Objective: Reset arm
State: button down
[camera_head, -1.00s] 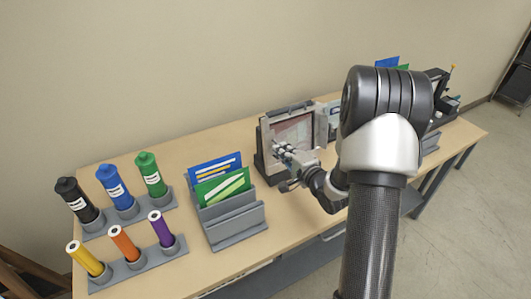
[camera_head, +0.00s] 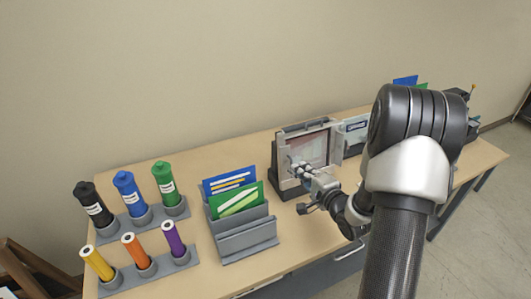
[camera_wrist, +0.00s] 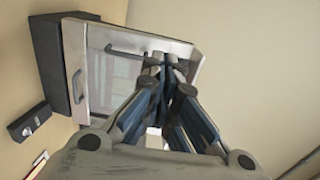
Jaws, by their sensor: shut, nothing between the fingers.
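My gripper (camera_wrist: 165,65) is shut and empty; in the head view my gripper (camera_head: 297,168) points at the laminator-like machine (camera_head: 276,176) at the table's middle. The machine has a grey frame with a pale panel. In the wrist view the machine (camera_wrist: 75,60) lies behind and left of my fingers, with handles on its front. Whether the fingertips touch it I cannot tell. My arm covers part of the table to the right.
On the table (camera_head: 240,146) stand a grey rack (camera_head: 245,238) with blue (camera_head: 228,181) and green cards (camera_head: 237,200), and holders with black (camera_head: 92,205), blue (camera_head: 129,190) and green bottles (camera_head: 166,180) behind yellow, orange and purple tubes. More equipment stands at the right, partly behind my arm.

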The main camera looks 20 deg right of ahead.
jog(key=s+a+r+n+g+h+b, duration=0.2)
jog(key=s+a+r+n+g+h, duration=0.1)
jog(key=s+a+r+n+g, duration=0.5)
jog(key=s+a+n+g, duration=0.1)
jog(key=s+a+n, duration=0.2)
jog(key=s, duration=0.4)
jog(key=s+a+r+n+g+y, duration=0.1)
jog(key=s+a+n, duration=0.2)
jog(key=s+a, duration=0.2)
jog(key=s+a+r+n+g+y+b, duration=0.1)
jog(key=s+a+n, duration=0.2)
jog(key=s, duration=0.7)
jog(key=shift+s+a+n, duration=0.2)
jog(key=shift+a+n, duration=0.1)
jog(key=shift+a, duration=0.75)
